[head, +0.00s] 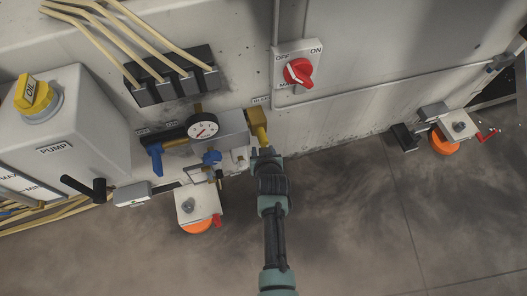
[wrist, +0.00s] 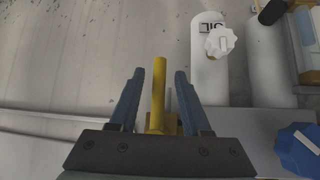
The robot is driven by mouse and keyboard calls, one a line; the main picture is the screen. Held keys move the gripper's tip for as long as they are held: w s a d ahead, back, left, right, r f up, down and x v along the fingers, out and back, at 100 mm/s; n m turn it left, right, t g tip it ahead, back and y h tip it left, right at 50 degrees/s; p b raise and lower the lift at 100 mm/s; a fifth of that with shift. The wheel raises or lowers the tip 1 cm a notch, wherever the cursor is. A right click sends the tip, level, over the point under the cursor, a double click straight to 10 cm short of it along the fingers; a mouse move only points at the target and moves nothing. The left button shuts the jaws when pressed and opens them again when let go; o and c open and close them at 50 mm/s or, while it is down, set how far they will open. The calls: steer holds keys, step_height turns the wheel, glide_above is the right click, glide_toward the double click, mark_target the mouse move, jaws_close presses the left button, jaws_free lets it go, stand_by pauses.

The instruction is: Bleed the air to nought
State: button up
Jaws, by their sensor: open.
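A round pressure gauge (head: 203,126) with a white face and black rim sits on the machine wall; its reading is too small to tell. My gripper (head: 265,152) is at the lever's lower end. In the wrist view the yellow lever (wrist: 158,88) stands upright between the two blue fingers of my gripper (wrist: 160,72). The fingers are open, with a gap on each side of the lever. A blue lever (head: 155,160) and a small blue knob (head: 211,157) lie left of my gripper.
A red OFF/ON switch (head: 298,72) is on the wall above right. A pump tank (head: 75,125) with a yellow oil cap stands left.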

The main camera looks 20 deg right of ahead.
steer(key=p+v, duration=0.6)
steer(key=v, duration=0.7)
